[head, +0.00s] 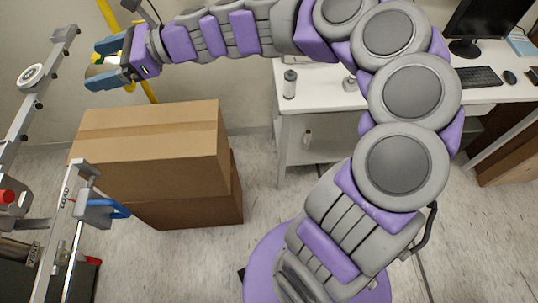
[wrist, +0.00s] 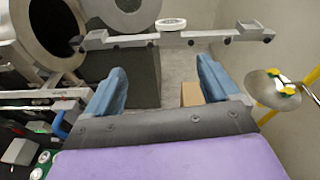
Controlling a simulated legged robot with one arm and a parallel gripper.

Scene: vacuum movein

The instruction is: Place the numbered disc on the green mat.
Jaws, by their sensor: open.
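A small round pale disc with a ring-like top (head: 31,75) sits on a grey rail at the left of the head view. It also shows in the wrist view (wrist: 171,24), beyond and between my fingertips. I cannot read a number on it. My gripper (head: 95,64) is at the upper left of the head view, with its blue fingers apart. In the wrist view my gripper (wrist: 162,68) is open and empty, and the disc is apart from it. I cannot make out a green mat in either view.
Stacked cardboard boxes (head: 150,150) stand below my arm. A white desk (head: 330,100) holds a bottle (head: 290,84) and a monitor. Yellow pipes and a metal plate with yellow-green parts (wrist: 262,90) are near my gripper. A large round opening (wrist: 45,35) is at the left.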

